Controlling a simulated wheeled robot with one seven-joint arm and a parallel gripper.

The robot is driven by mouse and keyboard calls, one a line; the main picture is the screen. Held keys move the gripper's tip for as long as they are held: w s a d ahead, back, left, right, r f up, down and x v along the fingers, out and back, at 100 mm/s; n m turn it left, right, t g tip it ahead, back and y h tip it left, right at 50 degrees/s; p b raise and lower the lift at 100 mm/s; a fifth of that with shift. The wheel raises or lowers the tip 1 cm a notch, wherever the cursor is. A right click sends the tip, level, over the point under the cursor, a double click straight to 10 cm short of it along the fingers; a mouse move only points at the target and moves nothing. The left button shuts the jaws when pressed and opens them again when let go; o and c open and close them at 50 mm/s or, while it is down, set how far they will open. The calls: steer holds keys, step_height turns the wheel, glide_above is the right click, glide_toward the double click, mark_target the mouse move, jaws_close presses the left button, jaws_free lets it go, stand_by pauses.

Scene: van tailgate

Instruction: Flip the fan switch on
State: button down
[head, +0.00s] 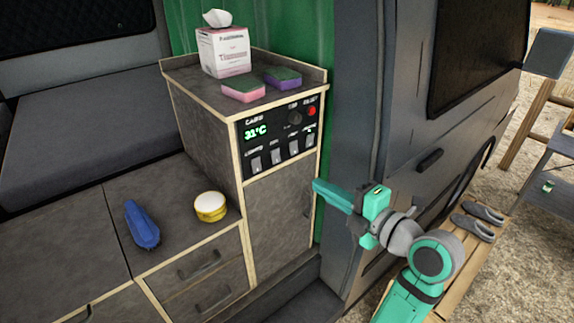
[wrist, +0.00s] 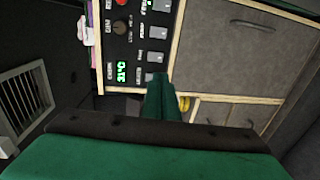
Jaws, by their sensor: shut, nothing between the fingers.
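A black control panel (head: 283,128) is set in the front of the tall cabinet, with a row of several grey rocker switches along its lower part. Their labels are too small to read surely, so I cannot tell which is the fan switch; the second from the left (head: 276,157) has a short label. My gripper (head: 316,186) is shut and empty, in front of the cabinet door, below and right of the switches. In the wrist view the closed fingertips (wrist: 160,82) overlap the panel's end switch by the green display (wrist: 122,72); contact cannot be told.
A tissue box (head: 223,52) and two sponges (head: 243,90) stand on the cabinet top. A blue item (head: 142,225) and a yellow-white round tub (head: 210,206) are on the lower counter. The van's open door (head: 430,130) is close on the right.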

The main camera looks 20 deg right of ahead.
mark_target(277, 161)
stand_by(0.3)
steer(key=x, duration=1.4)
steer(key=shift+w+a+f, duration=0.1)
steer(key=shift+w, duration=0.1)
steer(key=f+v, duration=0.3)
steer(key=v, duration=1.1)
steer(key=shift+s, duration=0.15)
steer(key=shift+f, duration=0.1)
